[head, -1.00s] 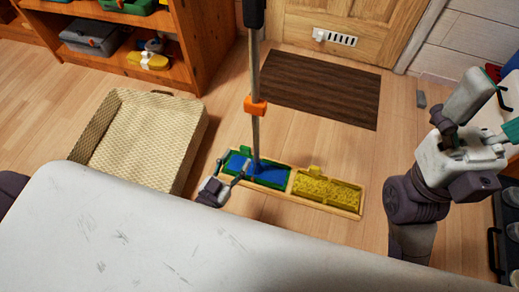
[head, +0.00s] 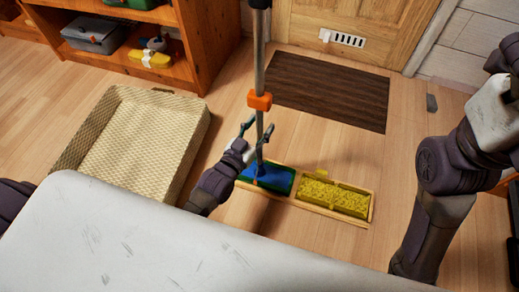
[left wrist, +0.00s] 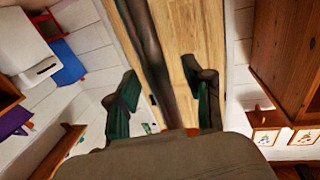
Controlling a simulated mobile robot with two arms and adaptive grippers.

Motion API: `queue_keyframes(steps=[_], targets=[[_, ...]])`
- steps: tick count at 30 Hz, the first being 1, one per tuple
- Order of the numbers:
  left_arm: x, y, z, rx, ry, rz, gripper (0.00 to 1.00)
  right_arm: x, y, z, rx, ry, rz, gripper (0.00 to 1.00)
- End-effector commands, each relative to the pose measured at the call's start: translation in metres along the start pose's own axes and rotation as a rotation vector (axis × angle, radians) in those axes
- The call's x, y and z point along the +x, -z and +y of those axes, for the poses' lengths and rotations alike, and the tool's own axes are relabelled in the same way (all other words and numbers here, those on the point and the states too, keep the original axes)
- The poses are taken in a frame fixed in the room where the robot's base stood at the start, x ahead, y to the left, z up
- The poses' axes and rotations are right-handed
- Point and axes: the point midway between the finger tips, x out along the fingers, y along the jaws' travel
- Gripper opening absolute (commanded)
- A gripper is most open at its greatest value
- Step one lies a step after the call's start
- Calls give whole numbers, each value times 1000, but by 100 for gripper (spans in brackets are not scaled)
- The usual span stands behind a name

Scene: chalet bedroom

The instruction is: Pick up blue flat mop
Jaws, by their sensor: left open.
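The blue flat mop (head: 260,62) stands nearly upright, with a grey pole, a dark grip cut off at the top and an orange clamp. Its blue head (head: 262,171) rests in a green tray (head: 286,188), partly hidden by my left arm. My left gripper (head: 259,129) is open, just below the orange clamp, with one finger on each side of the pole. In the left wrist view the pole (left wrist: 146,40) runs between the open fingers, nearer the left one; contact cannot be told. My right arm is at the right, its gripper out of view.
A yellow tray (head: 333,195) sits beside the green one in a wooden frame (head: 300,205). A woven basket (head: 90,132) stands to the left, below a wooden shelf (head: 200,45). A dark mat (head: 325,88) lies before the door. A white surface (head: 130,235) fills the foreground.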

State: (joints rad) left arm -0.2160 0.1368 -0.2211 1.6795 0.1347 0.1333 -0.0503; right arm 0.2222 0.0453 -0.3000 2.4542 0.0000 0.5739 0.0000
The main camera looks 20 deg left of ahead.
Motion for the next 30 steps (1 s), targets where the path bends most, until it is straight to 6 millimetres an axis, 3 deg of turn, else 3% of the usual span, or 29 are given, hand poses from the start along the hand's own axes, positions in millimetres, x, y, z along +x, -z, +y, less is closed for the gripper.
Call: queue_keyframes(steps=[6, 16, 30], targets=[[1, 0, 0, 0, 0, -1, 52, 1, 0, 0, 0, 1, 1, 90], [1, 0, 0, 0, 0, -1, 0, 1, 0, 0, 0, 1, 2, 90], [1, 3, 0, 0, 0, 5, 0, 1, 0, 0, 0, 0, 2, 90]])
